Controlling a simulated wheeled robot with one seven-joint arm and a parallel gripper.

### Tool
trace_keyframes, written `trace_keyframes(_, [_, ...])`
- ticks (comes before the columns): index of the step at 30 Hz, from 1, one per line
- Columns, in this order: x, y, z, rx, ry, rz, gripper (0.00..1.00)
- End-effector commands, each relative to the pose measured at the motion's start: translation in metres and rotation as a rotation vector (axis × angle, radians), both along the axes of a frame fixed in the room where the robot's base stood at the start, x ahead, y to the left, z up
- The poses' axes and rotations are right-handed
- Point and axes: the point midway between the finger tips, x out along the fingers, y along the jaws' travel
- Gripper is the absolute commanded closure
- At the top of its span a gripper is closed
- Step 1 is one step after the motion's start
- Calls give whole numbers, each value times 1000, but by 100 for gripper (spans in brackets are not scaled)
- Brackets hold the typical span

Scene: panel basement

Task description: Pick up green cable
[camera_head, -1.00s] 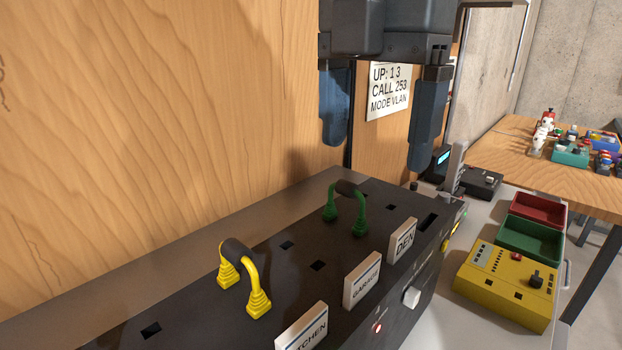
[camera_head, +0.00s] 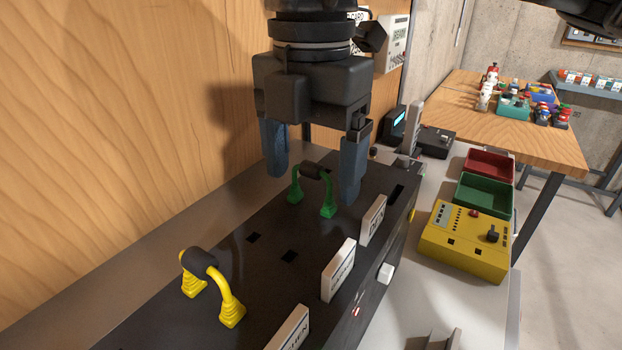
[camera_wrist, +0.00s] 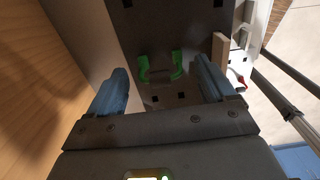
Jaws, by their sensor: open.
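The green cable (camera_head: 327,197) is a short arch with a dark sleeve at its top and both ends seated on the black panel box (camera_head: 225,290). My gripper (camera_head: 313,184) is open, its two blue fingers pointing down above and around the cable's far end of the box. In the wrist view the green cable (camera_wrist: 177,66) shows ahead, between the two fingertips (camera_wrist: 161,85) in width. Nothing is between the fingers that I can see, and I cannot tell the exact height gap.
A yellow cable (camera_head: 231,311) arches on the same box nearer to me. A wooden wall (camera_head: 100,130) rises close on the left. A yellow tester (camera_head: 466,240) and green bin (camera_head: 484,195) lie right.

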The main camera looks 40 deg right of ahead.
Motion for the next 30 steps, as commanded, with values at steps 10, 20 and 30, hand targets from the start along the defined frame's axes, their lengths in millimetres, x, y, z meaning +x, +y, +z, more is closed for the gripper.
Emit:
trace_keyframes(10, [0, 0, -4, 0, -1, 0, 23])
trace_keyframes(20, [0, 0, -4, 0, -1, 0, 54])
trace_keyframes(30, [0, 0, -4, 0, -1, 0, 77])
